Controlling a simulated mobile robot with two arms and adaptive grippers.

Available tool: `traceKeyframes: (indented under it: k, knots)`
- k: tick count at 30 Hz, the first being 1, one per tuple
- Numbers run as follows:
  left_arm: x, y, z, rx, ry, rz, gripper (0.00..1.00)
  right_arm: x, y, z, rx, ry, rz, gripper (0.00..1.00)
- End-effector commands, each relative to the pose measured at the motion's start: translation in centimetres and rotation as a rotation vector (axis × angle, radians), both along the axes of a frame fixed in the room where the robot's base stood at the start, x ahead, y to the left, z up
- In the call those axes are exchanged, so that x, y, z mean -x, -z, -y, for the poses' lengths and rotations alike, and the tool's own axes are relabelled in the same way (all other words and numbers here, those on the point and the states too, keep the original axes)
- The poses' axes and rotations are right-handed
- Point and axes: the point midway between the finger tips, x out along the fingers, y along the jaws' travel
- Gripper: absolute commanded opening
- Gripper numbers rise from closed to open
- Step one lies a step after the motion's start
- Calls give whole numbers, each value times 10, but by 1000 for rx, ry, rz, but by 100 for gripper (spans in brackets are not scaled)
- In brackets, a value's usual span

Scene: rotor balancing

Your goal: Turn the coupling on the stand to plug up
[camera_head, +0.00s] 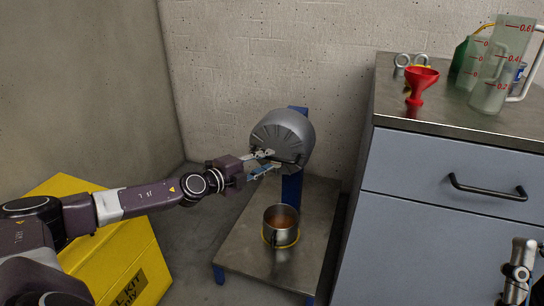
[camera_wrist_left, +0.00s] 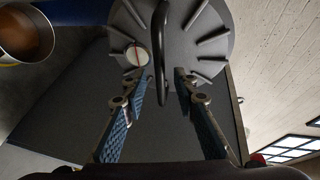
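The coupling (camera_head: 290,128) is a grey ribbed drum on a blue stand (camera_head: 292,188). In the left wrist view its round ribbed face (camera_wrist_left: 205,28) fills the top, with a dark curved handle (camera_wrist_left: 162,35) across it. A pale round plug (camera_wrist_left: 137,56) with a red line sits on the face, left of the handle. My left gripper (camera_head: 268,162) is at the front of the coupling. In the wrist view its fingers (camera_wrist_left: 162,88) are apart, on either side of the handle's lower end, with gaps visible. Part of my right arm or gripper (camera_head: 520,270) shows at the right edge.
A metal pot (camera_head: 281,226) of brown liquid stands on the stand's base plate (camera_head: 245,250), below the coupling. A grey cabinet (camera_head: 440,210) is close on the right, with a red funnel (camera_head: 420,80) and jugs (camera_head: 490,85) on top. A yellow box (camera_head: 125,255) is at left.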

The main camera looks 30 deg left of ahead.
Motion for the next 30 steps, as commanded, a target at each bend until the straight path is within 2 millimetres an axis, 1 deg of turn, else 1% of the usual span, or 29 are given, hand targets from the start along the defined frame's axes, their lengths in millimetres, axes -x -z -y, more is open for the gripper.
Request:
traceKeyframes:
  k: [1, 2, 6, 9, 20, 23, 28, 30]
  knots:
    - [-6, -3, 2, 1, 2, 3, 27, -7, 4, -1, 13, 3, -40, 38]
    - [-9, -1, 2, 1, 1, 3, 27, -9, 7, -1, 17, 4, -54, 38]
    - [-22, 3, 4, 2, 1, 3, 27, -15, 14, -2, 28, 5, -92, 38]
    - [-27, 4, 5, 0, 1, 1, 27, -18, 17, -3, 33, 6, -108, 38]
    - [-30, 6, 6, -1, 1, -1, 27, -20, 19, -3, 36, 8, -121, 38]
    - [-30, 6, 6, -1, 1, -1, 18, -20, 19, -3, 36, 8, -121, 38]
    - [-30, 6, 6, -1, 1, -1, 0, -20, 19, -3, 36, 8, -121, 38]
    - [-30, 6, 6, -1, 1, -1, 0, -20, 19, -3, 36, 8, -120, 38]
